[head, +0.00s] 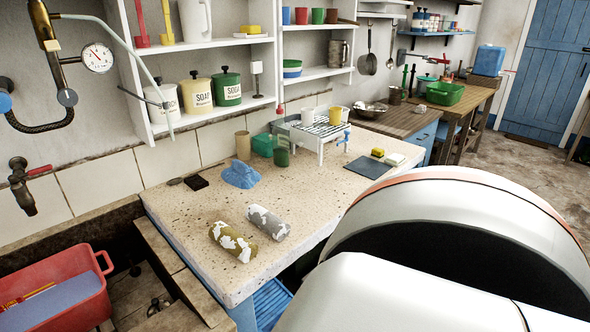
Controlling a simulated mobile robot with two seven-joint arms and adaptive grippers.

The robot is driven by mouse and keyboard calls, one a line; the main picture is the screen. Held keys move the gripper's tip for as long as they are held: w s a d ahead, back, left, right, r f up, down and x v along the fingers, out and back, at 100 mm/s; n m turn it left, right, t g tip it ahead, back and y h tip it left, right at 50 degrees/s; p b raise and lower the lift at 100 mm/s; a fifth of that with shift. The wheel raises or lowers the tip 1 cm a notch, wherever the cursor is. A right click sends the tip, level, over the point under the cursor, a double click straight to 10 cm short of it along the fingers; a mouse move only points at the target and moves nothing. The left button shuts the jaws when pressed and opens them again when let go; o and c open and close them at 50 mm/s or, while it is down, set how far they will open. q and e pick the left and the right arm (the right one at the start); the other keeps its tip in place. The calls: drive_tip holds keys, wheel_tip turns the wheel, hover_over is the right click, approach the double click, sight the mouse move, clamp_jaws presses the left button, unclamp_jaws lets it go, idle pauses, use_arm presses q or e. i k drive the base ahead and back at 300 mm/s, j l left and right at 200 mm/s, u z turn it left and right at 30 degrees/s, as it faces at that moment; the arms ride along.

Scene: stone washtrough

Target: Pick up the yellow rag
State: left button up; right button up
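A rolled, dull yellow cloth with white patches (232,242) lies near the front edge of the speckled stone worktop (180,218); it is the thing that looks most like the yellow rag. A similar grey and white roll (268,222) lies just to its right and a little behind. A crumpled blue cloth (241,174) lies farther back. Neither of my grippers shows in the head view. A large white and dark part of my own arm fills the lower right and hides part of the worktop's front and the floor there.
A red tub (55,293) sits low in the trough at left. A white rack (318,136) with cups stands at the worktop's back. A yellow sponge (378,152) lies near a dark mat (368,168). The worktop's middle is clear.

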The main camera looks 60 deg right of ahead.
sight(238, 246)
drive_tip(key=z, duration=1.45)
drive_tip(key=i+l, duration=0.15)
drive_tip(key=l, duration=0.2)
drive_tip(key=i+l, duration=0.15)
drive_tip(key=l, duration=0.2)
drive_tip(key=i+l+z, duration=0.1)
drive_tip(key=l, duration=0.3)
drive_tip(key=i+l, duration=0.2)
drive_tip(key=l, duration=0.15)
